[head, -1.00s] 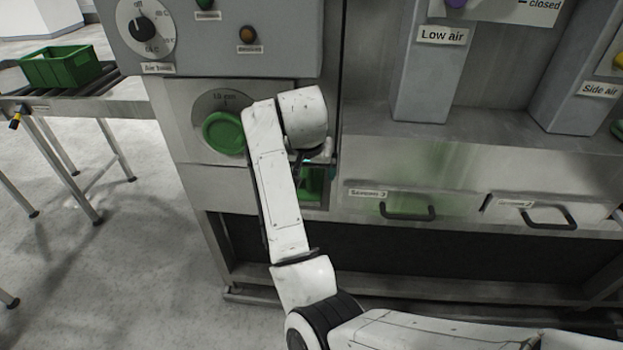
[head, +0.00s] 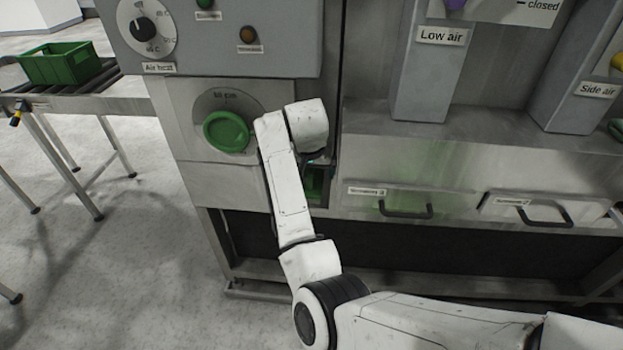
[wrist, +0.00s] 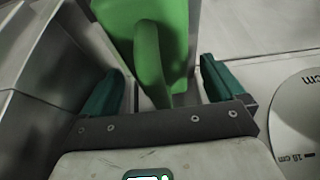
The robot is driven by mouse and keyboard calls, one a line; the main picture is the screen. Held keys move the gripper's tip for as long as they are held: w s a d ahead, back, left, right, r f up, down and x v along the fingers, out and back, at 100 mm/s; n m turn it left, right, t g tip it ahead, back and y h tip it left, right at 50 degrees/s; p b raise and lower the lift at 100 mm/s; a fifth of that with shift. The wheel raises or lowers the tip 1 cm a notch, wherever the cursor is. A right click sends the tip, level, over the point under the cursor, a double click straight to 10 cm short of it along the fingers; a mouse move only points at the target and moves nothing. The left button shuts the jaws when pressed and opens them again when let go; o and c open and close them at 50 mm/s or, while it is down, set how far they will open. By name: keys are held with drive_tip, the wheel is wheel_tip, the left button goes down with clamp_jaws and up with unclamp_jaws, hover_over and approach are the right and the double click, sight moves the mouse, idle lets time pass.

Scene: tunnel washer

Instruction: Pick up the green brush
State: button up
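The green brush is most likely the bright green thing in the wrist view (wrist: 150,55), with a curved handle-like part in front of a wider green face. In the head view a patch of green (head: 314,184) shows in a dark recess of the machine, mostly hidden behind my arm. My gripper (wrist: 160,88) has two teal fingers standing wide apart. The curved green part lies between them, with a gap on each side. I cannot tell how deep it is between the fingers. The head view hides most of the gripper behind my wrist.
A green round knob (head: 226,131) sits on the panel left of my arm. Two drawers with black handles (head: 405,208) are to the right, below the "Low air" post (head: 420,70). A green crate (head: 60,65) stands on a roller conveyor at far left. The wrist view shows metal walls close by.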

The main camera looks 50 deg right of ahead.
drive_tip(key=c, duration=1.2)
drive_tip(key=shift+r, duration=0.1)
drive_tip(key=shift+s+a+r+b, duration=0.1)
drive_tip(key=shift+a+r+b, duration=0.05)
drive_tip(key=shift+b, duration=0.15)
wheel_tip(320, 180, up, 7)
drive_tip(key=shift+f+b, duration=0.15)
drive_tip(key=shift+b, duration=0.55)
drive_tip(key=s+a, duration=1.2)
drive_tip(key=a, duration=0.3)
drive_tip(key=shift+a+p, duration=0.25)
drive_tip(key=shift+p, duration=0.05)
drive_tip(key=shift+f, duration=0.1)
